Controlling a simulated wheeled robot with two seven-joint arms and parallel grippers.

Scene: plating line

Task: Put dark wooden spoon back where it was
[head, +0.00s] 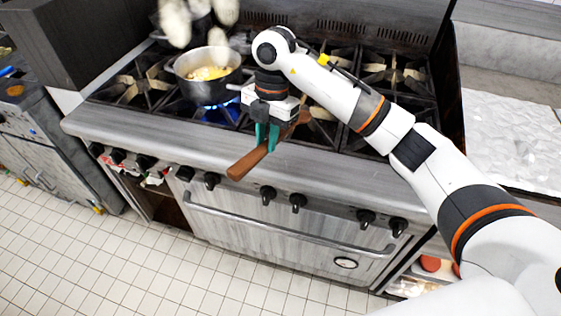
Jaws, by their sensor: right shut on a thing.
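The dark wooden spoon (248,163) is a brown wooden piece held in my right gripper (266,146). The gripper's green fingers point down and are shut on it, above the front edge of the stove. One end of the spoon sticks out to the lower left over the stove front. The other end runs up to the right behind the gripper, partly hidden. A metal pot (207,88) with yellowish food stands on a lit burner, left of the gripper. My left gripper is not in view.
The stove (330,158) has black grates (385,78) and several front knobs. A counter with a crumpled pale surface (510,140) lies at the right. Blurred pale shapes (175,22) show at the top, above the pot. The tiled floor (120,265) is clear.

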